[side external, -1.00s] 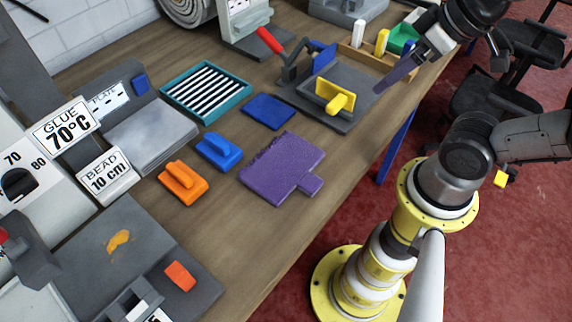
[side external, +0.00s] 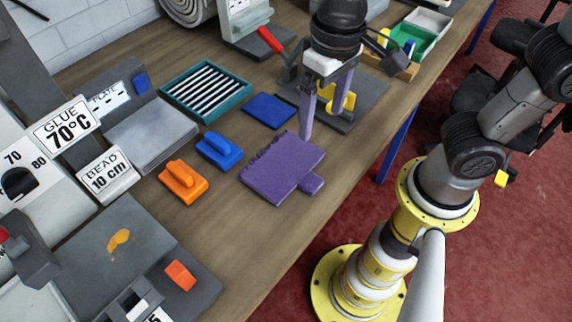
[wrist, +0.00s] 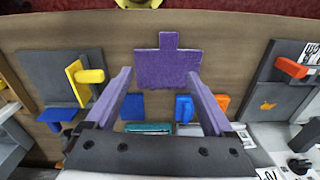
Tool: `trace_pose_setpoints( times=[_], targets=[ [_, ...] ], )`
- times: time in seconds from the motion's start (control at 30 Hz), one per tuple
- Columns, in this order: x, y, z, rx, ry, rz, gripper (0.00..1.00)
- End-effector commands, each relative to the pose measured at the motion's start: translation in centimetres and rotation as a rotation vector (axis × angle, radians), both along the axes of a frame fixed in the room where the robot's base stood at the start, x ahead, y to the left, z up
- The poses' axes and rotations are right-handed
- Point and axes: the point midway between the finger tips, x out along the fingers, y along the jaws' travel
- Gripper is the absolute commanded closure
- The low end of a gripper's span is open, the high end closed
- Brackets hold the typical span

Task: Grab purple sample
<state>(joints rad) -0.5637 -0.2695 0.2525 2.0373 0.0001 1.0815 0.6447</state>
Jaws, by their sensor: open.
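The purple sample (side external: 281,167) lies flat on the wooden bench, a flat piece with a small tab on the side toward the bench's front edge. In the wrist view the sample (wrist: 167,66) shows ahead of and between the two purple fingers, with its tab pointing up. My gripper (side external: 322,125) is open and empty. In the side view it is above the bench, near the sample's upper right corner, and looks apart from it. The wrist view shows the spread fingers of my gripper (wrist: 160,75) on either side of the sample.
A blue pad (side external: 269,111), a blue handled block (side external: 219,151) and an orange handled block (side external: 183,183) lie near the sample. A grey fixture with a yellow handle (side external: 350,101) stands right behind the gripper. A teal striped tray (side external: 246,94) sits farther back. Bare bench lies in front.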

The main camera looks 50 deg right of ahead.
Motion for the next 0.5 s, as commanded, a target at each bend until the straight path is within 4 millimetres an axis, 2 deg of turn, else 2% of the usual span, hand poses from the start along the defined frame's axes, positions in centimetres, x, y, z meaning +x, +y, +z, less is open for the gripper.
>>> trace_pose_setpoints(
  times=[0.1, 0.27, 0.5],
  targets=[
    [-0.8, 1.5, -1.1, -0.023, 0.032, 0.065, 0.12],
    [-1.1, 1.8, -2.3, -0.027, 0.038, 0.083, 0.12],
    [-1.1, 1.7, -6.8, -0.027, 0.039, 0.082, 0.12]
  ],
)
